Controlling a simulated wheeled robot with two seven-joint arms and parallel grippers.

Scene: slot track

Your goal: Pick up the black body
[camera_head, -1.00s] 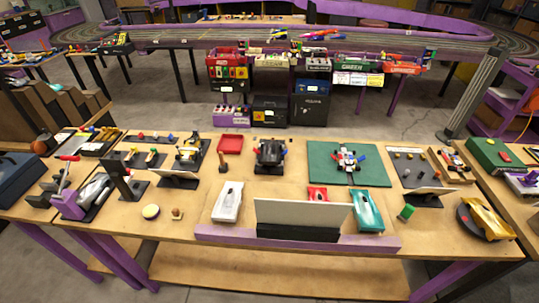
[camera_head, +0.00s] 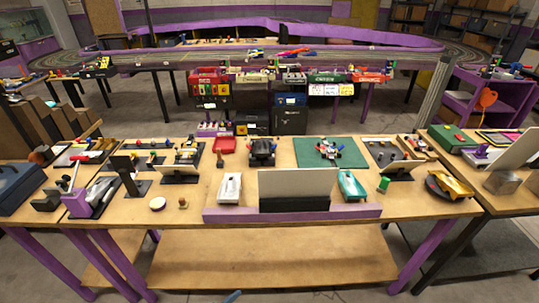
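A black car body (camera_head: 262,150) stands at the back middle of the wooden workbench (camera_head: 300,268), behind a white upright panel (camera_head: 297,185). It looks upright on a dark base; fine detail is too small to tell. A white car body (camera_head: 230,187) sits left of the panel, and a teal one (camera_head: 351,186) sits at its right edge.
A gold body (camera_head: 449,185) is at the far right. A purple strip (camera_head: 225,215) runs along the front.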

